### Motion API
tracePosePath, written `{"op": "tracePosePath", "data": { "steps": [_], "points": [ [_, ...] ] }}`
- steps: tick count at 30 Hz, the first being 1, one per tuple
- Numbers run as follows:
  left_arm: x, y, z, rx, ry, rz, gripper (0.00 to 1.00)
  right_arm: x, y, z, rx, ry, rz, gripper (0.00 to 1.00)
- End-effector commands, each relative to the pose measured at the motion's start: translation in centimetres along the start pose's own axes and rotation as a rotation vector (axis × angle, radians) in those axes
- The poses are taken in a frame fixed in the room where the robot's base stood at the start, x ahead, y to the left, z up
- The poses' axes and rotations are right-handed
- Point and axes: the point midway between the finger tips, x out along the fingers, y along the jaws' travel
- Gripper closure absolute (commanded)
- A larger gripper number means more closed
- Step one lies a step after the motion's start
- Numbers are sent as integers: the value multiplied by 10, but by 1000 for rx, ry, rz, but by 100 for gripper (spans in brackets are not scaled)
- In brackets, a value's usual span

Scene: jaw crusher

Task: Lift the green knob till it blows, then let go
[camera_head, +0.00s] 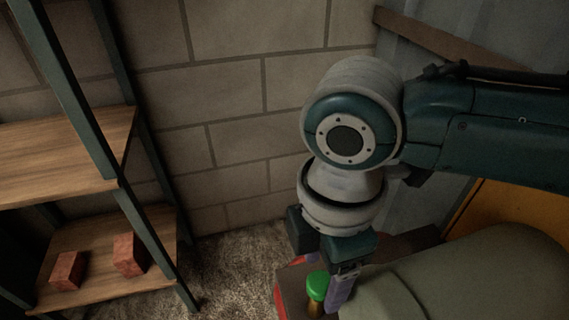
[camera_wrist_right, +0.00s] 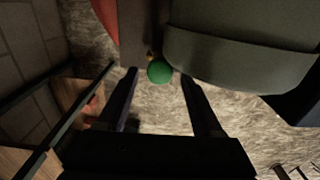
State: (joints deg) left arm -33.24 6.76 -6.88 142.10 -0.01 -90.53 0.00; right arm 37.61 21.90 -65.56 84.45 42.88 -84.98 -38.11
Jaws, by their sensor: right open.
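The green knob (camera_head: 317,284) sits on a short brass-coloured stem at the lower middle of the head view, beside a rounded grey-green tank (camera_head: 470,275). In the right wrist view the knob (camera_wrist_right: 160,71) lies near the middle, just beyond the fingertips and between their lines. My right gripper (camera_head: 327,278) points down at the knob, with one finger close on its right side. In the right wrist view the gripper (camera_wrist_right: 158,76) is open, with a wide gap and nothing held. My left gripper is not in view.
A shelf with wooden boards (camera_head: 70,150) stands at the left. Two red bricks (camera_head: 128,254) (camera_head: 67,270) lie on its lower board. A block wall (camera_head: 235,90) closes the back. Gravelly floor (camera_head: 232,270) shows between shelf and tank. An orange panel (camera_head: 510,215) stands at the right.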

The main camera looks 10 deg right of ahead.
Motion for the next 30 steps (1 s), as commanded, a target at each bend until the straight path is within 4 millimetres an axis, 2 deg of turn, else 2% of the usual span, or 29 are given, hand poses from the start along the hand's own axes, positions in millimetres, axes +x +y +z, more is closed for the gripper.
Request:
{"op": "tracePosePath", "data": {
  "steps": [5,15,18,23,30],
  "points": [
    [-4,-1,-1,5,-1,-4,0,-9,1,0,0,1,2,32],
    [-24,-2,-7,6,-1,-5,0,-75,1,0,-2,1,3,32],
    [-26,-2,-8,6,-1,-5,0,-89,1,0,0,1,3,32],
    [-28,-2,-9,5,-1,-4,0,-99,0,0,0,0,1,32],
    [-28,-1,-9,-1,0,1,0,-100,0,0,0,0,0,32]
  ]
}}
